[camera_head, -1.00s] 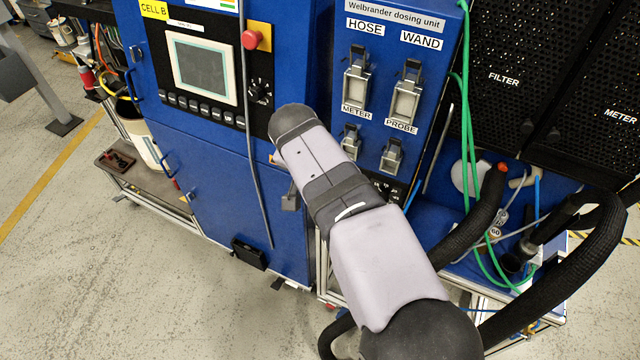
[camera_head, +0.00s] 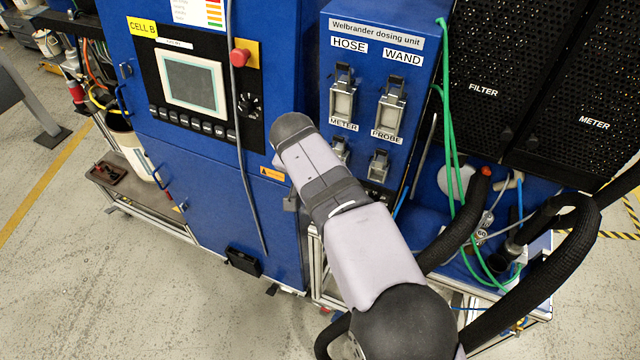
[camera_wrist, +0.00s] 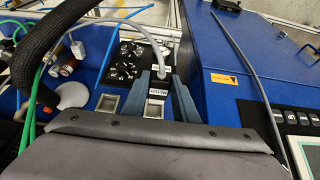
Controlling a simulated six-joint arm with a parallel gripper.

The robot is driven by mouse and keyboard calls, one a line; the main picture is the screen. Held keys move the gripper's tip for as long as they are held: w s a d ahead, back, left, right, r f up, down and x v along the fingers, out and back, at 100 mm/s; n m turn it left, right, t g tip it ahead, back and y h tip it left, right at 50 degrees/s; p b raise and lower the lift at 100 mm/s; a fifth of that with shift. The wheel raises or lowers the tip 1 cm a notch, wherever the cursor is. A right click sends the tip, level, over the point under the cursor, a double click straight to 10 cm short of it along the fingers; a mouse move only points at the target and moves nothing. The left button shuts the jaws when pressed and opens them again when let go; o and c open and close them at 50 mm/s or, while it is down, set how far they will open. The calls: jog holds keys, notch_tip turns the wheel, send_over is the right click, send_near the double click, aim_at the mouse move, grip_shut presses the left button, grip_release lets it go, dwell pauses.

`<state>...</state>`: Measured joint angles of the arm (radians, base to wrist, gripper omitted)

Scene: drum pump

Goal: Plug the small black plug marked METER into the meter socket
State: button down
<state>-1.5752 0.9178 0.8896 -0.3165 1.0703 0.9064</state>
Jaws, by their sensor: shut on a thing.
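The small black plug (camera_wrist: 160,82) with a white METER label is between the two fingers of my gripper (camera_wrist: 166,92) in the wrist view. My gripper is shut on it. A grey cable runs from the plug up and left. An open grey socket (camera_wrist: 154,108) lies just below the plug in the wrist picture, between the fingers. It appears to be the meter socket; the plug looks apart from it, but depth is unclear. In the head view the meter socket (camera_head: 340,149) shows under its METER label, partly covered by my arm. My gripper is hidden there.
The probe socket (camera_head: 378,165) is beside the meter socket. The larger HOSE (camera_head: 342,101) and WAND (camera_head: 389,114) sockets sit above. Green cables (camera_head: 449,130) and a thick black hose (camera_head: 460,225) lie to the right. A blue cabinet (camera_head: 215,190) stands left.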

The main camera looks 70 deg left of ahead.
jog(key=shift+w+a+p, duration=1.35)
jog(key=shift+p, duration=2)
dwell(1.6)
jog(key=shift+w+a+r, duration=0.1)
jog(key=shift+w+a, duration=0.5)
jog(key=shift+w, duration=0.05)
dwell(1.7)
jog(key=c, duration=1.3)
grip_release()
jog(key=shift+c, duration=0.2)
